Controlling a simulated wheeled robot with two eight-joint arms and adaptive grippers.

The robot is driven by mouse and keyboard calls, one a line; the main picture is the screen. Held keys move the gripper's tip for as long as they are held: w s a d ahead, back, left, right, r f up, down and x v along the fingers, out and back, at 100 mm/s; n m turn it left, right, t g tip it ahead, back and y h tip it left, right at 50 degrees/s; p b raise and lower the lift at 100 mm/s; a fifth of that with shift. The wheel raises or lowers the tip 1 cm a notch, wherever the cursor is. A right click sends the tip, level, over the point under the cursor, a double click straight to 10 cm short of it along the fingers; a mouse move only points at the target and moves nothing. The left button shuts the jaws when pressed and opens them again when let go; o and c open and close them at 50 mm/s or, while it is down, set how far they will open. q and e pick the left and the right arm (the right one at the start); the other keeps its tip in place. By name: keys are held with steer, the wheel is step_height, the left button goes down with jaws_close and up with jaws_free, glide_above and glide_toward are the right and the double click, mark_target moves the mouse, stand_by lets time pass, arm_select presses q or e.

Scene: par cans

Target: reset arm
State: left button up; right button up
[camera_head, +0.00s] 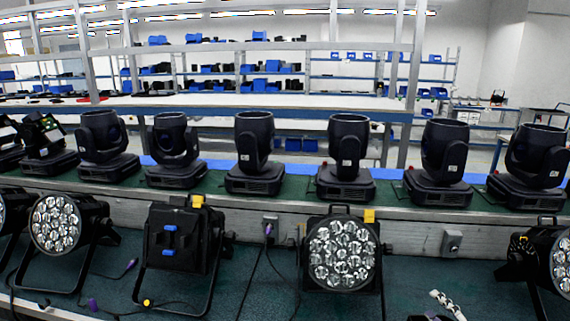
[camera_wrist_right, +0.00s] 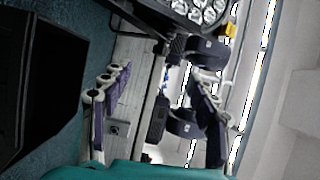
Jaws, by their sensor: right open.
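My right gripper (camera_head: 441,306) shows only in part at the bottom right of the head view, as a black-and-white finger and a dark purple-tipped piece. In the right wrist view the right gripper (camera_wrist_right: 160,85) has its two purple-padded fingers wide apart, with nothing held between them. A par can with a round face of clear lenses (camera_head: 342,252) stands on the green floor, left of the gripper and apart from it. A par can also shows at the top of the wrist view (camera_wrist_right: 199,10). My left gripper is in neither view.
More par cans stand at left (camera_head: 56,223), left of centre (camera_head: 172,240) and at the right edge (camera_head: 560,262), with loose cables between. Several black moving-head lights (camera_head: 348,150) line the green bench behind. Green floor (camera_head: 425,270) right of the middle can is mostly clear.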

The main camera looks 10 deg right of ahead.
steer(key=a+r+n+g+y, duration=0.1)
steer(key=a+n+g, duration=0.65)
steer(key=a, duration=1.75)
steer(key=s+a+n+g+h, duration=0.1)
steer(key=s+a+n+h, duration=0.1)
steer(key=s+a+n, duration=0.2)
steer(key=s+a+n+g+h, duration=0.2)
steer(key=s+a+n, duration=0.2)
steer(key=s, duration=0.7)
steer(key=shift+s+a+f, duration=0.25)
steer(key=shift+s+a, duration=0.05)
steer(key=shift+a, duration=0.05)
steer(key=shift+d, duration=0.1)
